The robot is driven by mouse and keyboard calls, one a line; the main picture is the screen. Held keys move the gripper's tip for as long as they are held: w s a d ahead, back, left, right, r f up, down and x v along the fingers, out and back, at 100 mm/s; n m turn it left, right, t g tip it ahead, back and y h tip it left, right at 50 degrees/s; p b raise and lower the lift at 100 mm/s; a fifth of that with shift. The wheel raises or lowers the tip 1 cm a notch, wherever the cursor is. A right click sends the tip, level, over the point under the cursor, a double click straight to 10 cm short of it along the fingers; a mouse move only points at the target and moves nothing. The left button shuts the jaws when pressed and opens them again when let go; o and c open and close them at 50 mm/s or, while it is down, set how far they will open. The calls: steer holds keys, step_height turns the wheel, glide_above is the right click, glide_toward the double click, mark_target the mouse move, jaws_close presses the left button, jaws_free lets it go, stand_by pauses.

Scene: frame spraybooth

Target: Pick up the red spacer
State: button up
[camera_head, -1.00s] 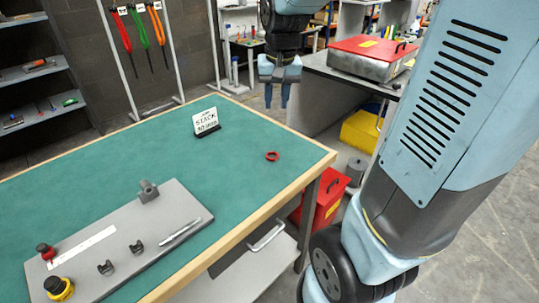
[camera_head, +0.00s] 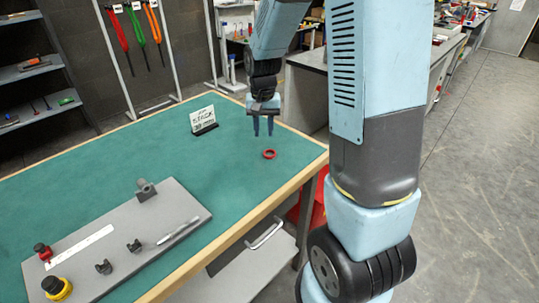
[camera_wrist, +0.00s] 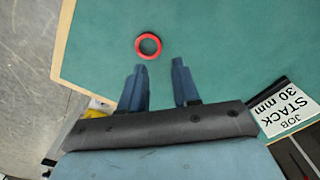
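The red spacer (camera_head: 269,154) is a small ring lying flat on the green table top near its right edge. It also shows in the wrist view (camera_wrist: 148,46), just beyond my fingertips and nearer the left one. My gripper (camera_head: 263,134) is above the table, a little above and behind the spacer in the head view. In the wrist view my gripper (camera_wrist: 158,66) has its two fingers apart with nothing between them. The spacer is in full view in both pictures.
A job sign (camera_head: 203,121) reading "STACK 30 mm" stands left of my gripper. A grey plate (camera_head: 125,244) with fixtures, a pen, and red and yellow buttons covers the near left of the table (camera_head: 100,165). The table around the spacer is clear.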

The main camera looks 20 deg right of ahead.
steer(key=shift+s+d+f, duration=0.1)
steer(key=shift+f, duration=3.75)
steer(key=shift+c, duration=0.4)
jaws_close()
